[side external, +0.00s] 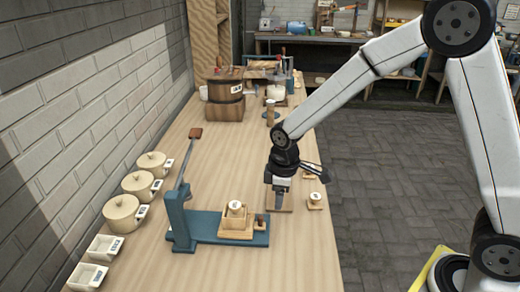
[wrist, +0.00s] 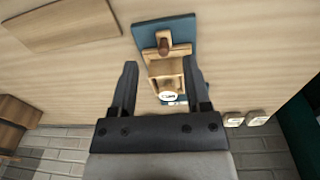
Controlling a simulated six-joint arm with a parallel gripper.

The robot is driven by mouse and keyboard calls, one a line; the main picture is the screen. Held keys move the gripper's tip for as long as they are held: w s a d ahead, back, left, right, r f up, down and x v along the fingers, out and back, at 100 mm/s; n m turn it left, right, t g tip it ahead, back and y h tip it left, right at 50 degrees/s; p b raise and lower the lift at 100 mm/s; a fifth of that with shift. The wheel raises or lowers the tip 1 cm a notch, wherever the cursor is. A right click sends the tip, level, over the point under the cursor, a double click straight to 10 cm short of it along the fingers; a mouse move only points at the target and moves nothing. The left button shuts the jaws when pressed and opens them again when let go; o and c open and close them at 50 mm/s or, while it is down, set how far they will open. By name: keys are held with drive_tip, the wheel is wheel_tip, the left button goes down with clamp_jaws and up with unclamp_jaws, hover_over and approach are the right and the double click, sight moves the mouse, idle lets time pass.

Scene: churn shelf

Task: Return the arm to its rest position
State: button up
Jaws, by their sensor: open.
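My gripper (side external: 281,200) hangs from the white arm over the right part of the wooden table, to the right of a blue press stand. In the wrist view its two dark fingers (wrist: 159,64) are spread apart with nothing held between them. The blue stand (side external: 203,227) has an upright post and a raised lever, and bears a wooden box with a white cup-like piece (side external: 235,207). The stand also shows beyond the fingertips in the wrist view (wrist: 178,30). The fingertips partly hide a small wooden board (side external: 279,209) in the side view.
Several lidded cream pots (side external: 122,214) and white square dishes (side external: 88,277) line the table's left edge by the brick wall. A wooden tub (side external: 225,95) stands at the back. A small block with a white top (side external: 314,199) is right of my gripper.

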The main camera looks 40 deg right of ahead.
drive_tip(key=s+d+r+m+t, duration=0.1)
drive_tip(key=s+d+m, duration=0.1)
drive_tip(key=s+m, duration=0.2)
drive_tip(key=s+d+r+m, duration=0.1)
drive_tip(key=s+d+m, duration=0.2)
drive_tip(key=s, duration=0.6)
drive_tip(key=shift+d+m+t, duration=0.25)
drive_tip(key=shift+m+t, duration=0.15)
drive_tip(key=shift+m, duration=0.2)
idle(0.5)
